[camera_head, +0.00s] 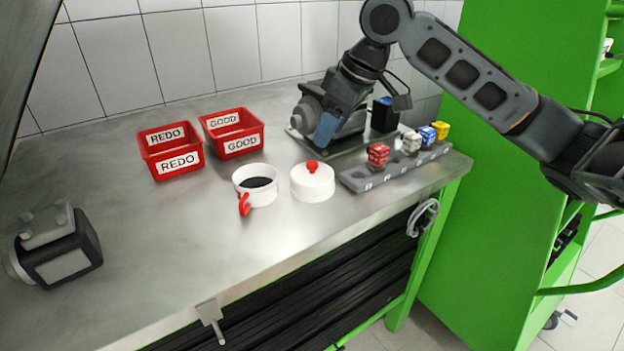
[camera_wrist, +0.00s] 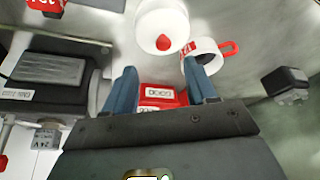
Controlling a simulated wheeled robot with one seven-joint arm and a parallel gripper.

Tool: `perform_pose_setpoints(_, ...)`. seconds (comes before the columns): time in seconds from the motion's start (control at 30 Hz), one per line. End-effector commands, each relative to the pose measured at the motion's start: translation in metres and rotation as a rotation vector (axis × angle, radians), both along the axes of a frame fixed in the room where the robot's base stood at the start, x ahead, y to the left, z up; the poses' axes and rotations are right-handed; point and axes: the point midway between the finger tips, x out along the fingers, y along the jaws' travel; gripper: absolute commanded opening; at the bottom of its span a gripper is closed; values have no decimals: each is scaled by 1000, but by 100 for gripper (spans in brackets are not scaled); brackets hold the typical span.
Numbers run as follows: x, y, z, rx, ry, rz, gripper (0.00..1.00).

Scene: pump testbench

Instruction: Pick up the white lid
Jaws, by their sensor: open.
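The white lid (camera_head: 312,185) with a red knob lies on the steel bench, just right of the white pot (camera_head: 262,196). The pot is open, with dark contents and a red handle. My gripper (camera_head: 326,130) is above the bench behind the lid, its blue fingers pointing down. In the wrist view my gripper (camera_wrist: 161,84) is open, its two blue fingers apart and nothing held between them. The lid (camera_wrist: 158,20) shows there beyond the fingertips at the top, and the pot (camera_wrist: 206,52) to its right. The gripper does not touch the lid.
Red REDO (camera_head: 179,160) and GOOD (camera_head: 242,142) bins stand at the back. A grey rack (camera_head: 385,175) with coloured cubes lies right of the lid. A dark device (camera_head: 62,250) sits far left. A green cabinet (camera_head: 490,200) is at right. Bench in front of the bins is clear.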

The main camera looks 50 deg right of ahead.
Motion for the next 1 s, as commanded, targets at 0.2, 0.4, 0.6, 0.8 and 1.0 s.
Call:
perform_pose_setpoints(0.2,7,2,-20,-1,4,0,57)
perform_pose_setpoints(0.4,15,8,-42,0,4,0,57)
perform_pose_setpoints(0.6,23,12,-65,1,3,-1,57)
perform_pose_setpoints(0.8,26,12,-70,0,0,0,57)
perform_pose_setpoints(1.0,25,12,-70,0,0,0,47)
